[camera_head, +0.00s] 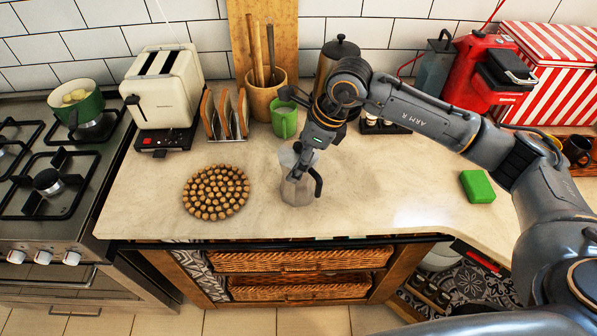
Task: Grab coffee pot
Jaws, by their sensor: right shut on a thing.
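The coffee pot (297,190) is a grey metal moka-style pot with a dark handle on its right side. It stands upright on the pale counter, near the front edge. My right gripper (299,172) comes down on it from above and is shut on its upper part. The gripper partly hides the top of the pot. I cannot tell whether the pot's base touches the counter or is slightly raised. My left gripper is not in view.
A round cork trivet (216,192) lies left of the pot. A green mug (284,120), wooden utensil holder (266,98), toast rack (225,114) and toaster (165,88) stand behind. A green sponge (477,187) lies right. The counter (390,195) between pot and sponge is clear.

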